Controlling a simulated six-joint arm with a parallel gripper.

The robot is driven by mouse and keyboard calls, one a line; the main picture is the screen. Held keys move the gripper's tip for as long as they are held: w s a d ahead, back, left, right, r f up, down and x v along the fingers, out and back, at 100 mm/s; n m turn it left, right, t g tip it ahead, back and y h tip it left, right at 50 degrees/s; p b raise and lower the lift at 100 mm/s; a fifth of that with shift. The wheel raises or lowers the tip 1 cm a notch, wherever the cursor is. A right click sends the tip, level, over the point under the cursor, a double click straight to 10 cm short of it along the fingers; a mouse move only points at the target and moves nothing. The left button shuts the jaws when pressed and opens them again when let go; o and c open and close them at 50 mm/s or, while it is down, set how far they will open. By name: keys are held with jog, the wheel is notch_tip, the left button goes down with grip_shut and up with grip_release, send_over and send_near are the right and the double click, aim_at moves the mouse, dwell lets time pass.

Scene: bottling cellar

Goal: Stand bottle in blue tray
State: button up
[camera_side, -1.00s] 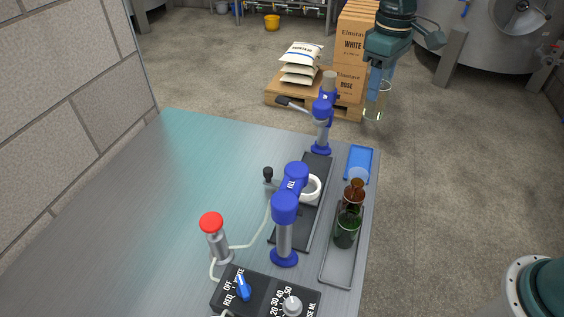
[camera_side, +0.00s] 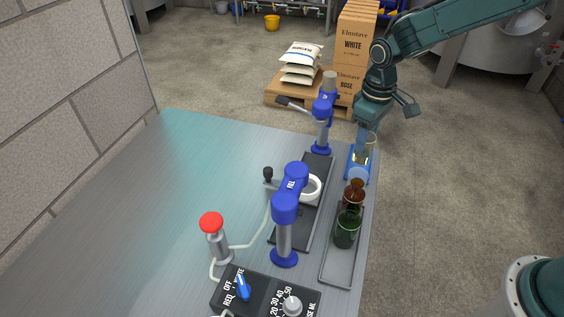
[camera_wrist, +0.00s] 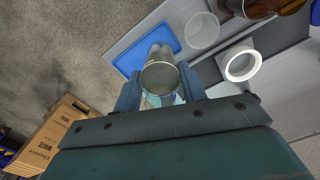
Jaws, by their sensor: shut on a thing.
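My gripper (camera_side: 366,140) is shut on a clear bottle (camera_side: 370,146), held at the far right of the bench. In the wrist view the bottle (camera_wrist: 160,76) sits between the two fingers (camera_wrist: 160,92), its round end facing the camera. The blue tray (camera_side: 350,168) lies flat near the bench's right edge. The bottle overlaps the tray in the side view, and the tray (camera_wrist: 128,60) shows just beyond it in the wrist view. I cannot tell whether the bottle touches the tray.
A clear round vessel (camera_wrist: 202,31) stands beside the blue tray. Brown (camera_side: 354,195) and green (camera_side: 346,231) bottles stand close by in a grey tray (camera_side: 339,269). Blue-headed posts (camera_side: 284,239) rise to the left. Cartons (camera_side: 352,45) stand beyond the bench.

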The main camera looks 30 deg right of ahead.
jog(key=shift+f, duration=0.1)
jog(key=shift+f, duration=2)
jog(key=shift+f, duration=0.1)
jog(key=o, duration=1.2)
jog(key=shift+f, duration=0.1)
notch_tip(320, 180, up, 11)
jog(key=shift+f, duration=0.1)
jog(key=shift+r, duration=0.8)
